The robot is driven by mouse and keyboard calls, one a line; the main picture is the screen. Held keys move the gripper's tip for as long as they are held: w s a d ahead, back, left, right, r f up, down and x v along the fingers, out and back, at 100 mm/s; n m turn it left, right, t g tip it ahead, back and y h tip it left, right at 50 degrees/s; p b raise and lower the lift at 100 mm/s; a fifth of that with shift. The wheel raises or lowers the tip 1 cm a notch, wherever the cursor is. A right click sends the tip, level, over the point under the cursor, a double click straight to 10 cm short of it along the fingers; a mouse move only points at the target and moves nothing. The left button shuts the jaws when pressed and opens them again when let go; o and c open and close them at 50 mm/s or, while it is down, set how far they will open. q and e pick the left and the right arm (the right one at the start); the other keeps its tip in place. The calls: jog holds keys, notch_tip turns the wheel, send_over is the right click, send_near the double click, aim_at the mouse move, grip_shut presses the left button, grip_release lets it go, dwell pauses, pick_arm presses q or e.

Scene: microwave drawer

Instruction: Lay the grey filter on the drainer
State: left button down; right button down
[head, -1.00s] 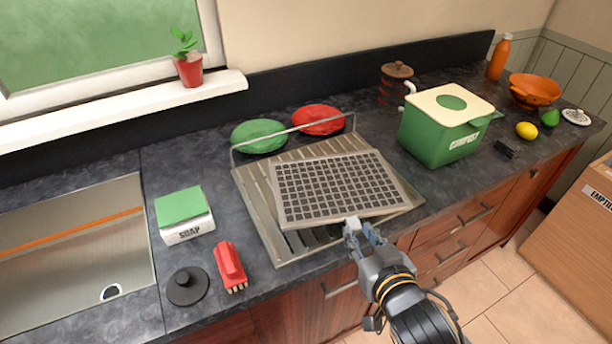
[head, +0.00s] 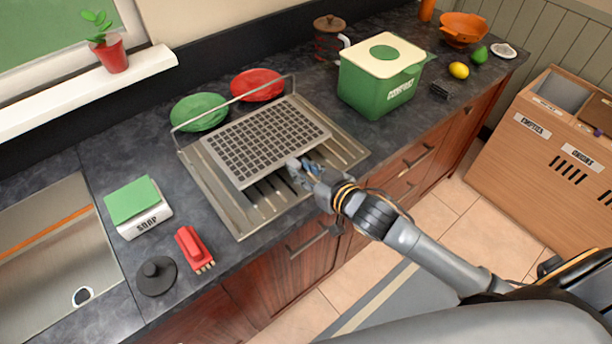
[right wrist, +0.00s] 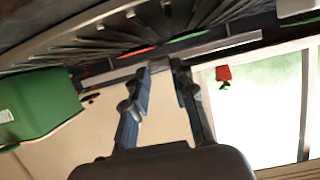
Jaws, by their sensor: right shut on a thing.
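The grey filter (head: 265,140), a flat panel with a dark grid, is over the metal drainer (head: 220,212) in the head view. My right gripper (head: 299,168) is shut on the filter's near edge. The filter covers the back and middle of the drainer; bare slats show at the front and right. I cannot tell whether the filter touches the drainer. In the right wrist view the two fingers (right wrist: 160,72) are close together at a pale edge, with the slats beyond. My left gripper is not in view.
A green plate (head: 199,110) and a red plate (head: 257,84) stand behind the drainer. The compost bin (head: 380,88) is to its right. A soap box (head: 140,212), red brush (head: 194,248) and black stopper (head: 156,275) lie to its left, beside the sink (head: 55,255).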

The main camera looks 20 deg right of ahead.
jog(key=shift+w+d+f, duration=0.15)
jog(key=shift+w+f, duration=0.05)
jog(key=shift+f, duration=0.05)
jog(key=f, duration=0.1)
jog(key=f+p, duration=0.1)
jog(key=f, duration=0.1)
jog(key=shift+w+d, duration=0.15)
jog(key=shift+d, duration=0.05)
jog(key=shift+f, duration=0.25)
jog(key=c, duration=1.5)
grip_release()
jog(key=shift+f, duration=0.2)
jog(key=o, duration=0.4)
jog(key=shift+r, duration=0.1)
